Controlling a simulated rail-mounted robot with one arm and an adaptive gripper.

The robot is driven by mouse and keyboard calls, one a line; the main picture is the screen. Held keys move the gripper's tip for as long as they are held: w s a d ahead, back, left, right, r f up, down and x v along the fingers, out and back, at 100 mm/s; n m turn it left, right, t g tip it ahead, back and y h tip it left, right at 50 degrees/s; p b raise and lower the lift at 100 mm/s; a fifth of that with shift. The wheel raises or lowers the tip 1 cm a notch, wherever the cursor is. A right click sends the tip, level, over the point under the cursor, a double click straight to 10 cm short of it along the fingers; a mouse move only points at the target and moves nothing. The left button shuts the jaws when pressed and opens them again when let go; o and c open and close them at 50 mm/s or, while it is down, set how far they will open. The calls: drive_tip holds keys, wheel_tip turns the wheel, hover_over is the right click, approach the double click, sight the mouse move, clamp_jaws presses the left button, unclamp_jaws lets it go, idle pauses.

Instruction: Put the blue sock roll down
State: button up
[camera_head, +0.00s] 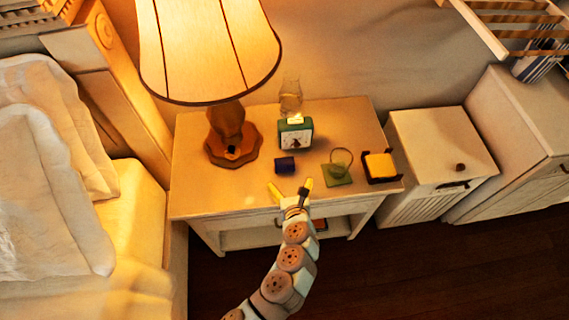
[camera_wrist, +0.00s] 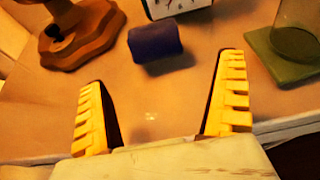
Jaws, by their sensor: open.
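The blue sock roll (camera_head: 285,165) lies on the bedside table (camera_head: 235,190), in front of the green clock (camera_head: 296,134). In the wrist view the blue sock roll (camera_wrist: 155,43) lies beyond my fingertips, near the top middle, apart from both fingers. My gripper (camera_head: 290,190) is at the table's front edge, with its yellow fingers spread and nothing between them. In the wrist view my gripper (camera_wrist: 164,75) is also open and empty, with bare tabletop showing between the fingers.
A lamp (camera_head: 232,140) stands left of the roll. A glass on a green coaster (camera_head: 337,175) and a dark holder with a yellow block (camera_head: 380,167) stand to its right. A glass vase (camera_head: 290,98) stands behind the clock. The bed (camera_head: 130,230) is at left, a white cabinet (camera_head: 430,140) at right.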

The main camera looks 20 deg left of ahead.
sight(285, 169)
drive_tip(key=shift+x, duration=2.2)
drive_tip(key=shift+w+a+f+b, duration=0.1)
drive_tip(key=shift+w+a+b, duration=0.15)
drive_tip(key=shift+w+a, duration=0.5)
drive_tip(key=shift+w+a+f+b, duration=0.2)
drive_tip(key=shift+w+a, duration=0.3)
drive_tip(key=shift+w, duration=0.35)
drive_tip(key=shift+w+a+f, duration=0.25)
drive_tip(key=shift+w+a, duration=0.05)
drive_tip(key=shift+w, duration=0.25)
drive_tip(key=c, duration=1.1)
drive_tip(key=shift+r, duration=0.15)
